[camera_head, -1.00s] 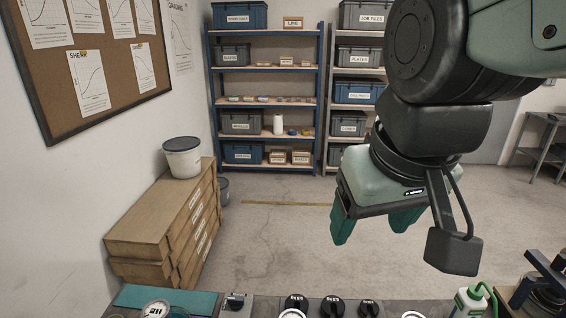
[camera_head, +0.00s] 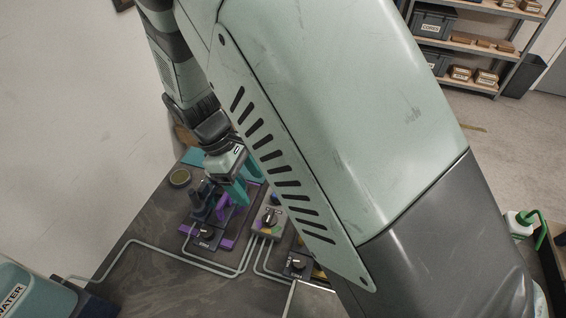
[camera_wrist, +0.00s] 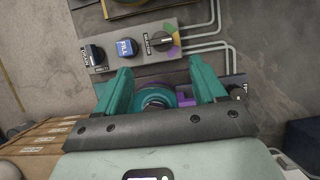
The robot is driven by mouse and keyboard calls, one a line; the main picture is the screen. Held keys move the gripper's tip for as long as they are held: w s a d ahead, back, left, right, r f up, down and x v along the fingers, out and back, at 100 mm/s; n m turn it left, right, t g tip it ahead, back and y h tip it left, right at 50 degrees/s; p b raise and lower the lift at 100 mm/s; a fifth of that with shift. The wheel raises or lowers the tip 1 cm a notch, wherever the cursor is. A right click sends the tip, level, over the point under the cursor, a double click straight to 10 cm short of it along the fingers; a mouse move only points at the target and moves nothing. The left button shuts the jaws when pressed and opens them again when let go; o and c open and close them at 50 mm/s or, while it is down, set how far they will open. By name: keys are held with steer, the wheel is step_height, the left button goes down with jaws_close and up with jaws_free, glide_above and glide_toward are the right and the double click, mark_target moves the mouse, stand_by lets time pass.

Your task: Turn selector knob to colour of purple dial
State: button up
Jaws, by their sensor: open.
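The grey box also shows in the head view (camera_head: 269,224). My gripper (camera_wrist: 162,80) is open, its teal fingers apart, with the box beyond the fingertips. A round part with purple and teal (camera_wrist: 154,98) lies between and below the fingers, partly hidden. In the head view my gripper (camera_head: 237,192) is over a purple-edged station (camera_head: 208,241). No purple dial face is readable.
The box also carries a blue FILL button (camera_wrist: 125,47) and another dark knob (camera_wrist: 95,55). Grey pipes (camera_head: 190,262) run over the bench. A water container (camera_head: 22,292) stands at the lower left. My arm hides much of the head view.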

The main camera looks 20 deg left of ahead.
mark_target(270, 215)
steer(key=x, duration=1.1)
steer(key=c, duration=1.1)
steer(key=shift+o, duration=0.2)
steer(key=m+g, duration=0.1)
steer(key=m, duration=0.3)
steer(key=shift+w+m+g, duration=0.1)
steer(key=shift+m+g, duration=0.3)
steer(key=m, duration=0.2)
steer(key=m+g+y, duration=0.1)
steer(key=m, duration=0.1)
steer(key=shift+w+d+m+g, duration=0.1)
steer(key=shift+m+g, duration=0.2)
steer(key=shift+m, duration=0.1)
steer(key=o, duration=1.1)
steer(key=shift+y, duration=0.3)
steer(key=shift+c, duration=0.2)
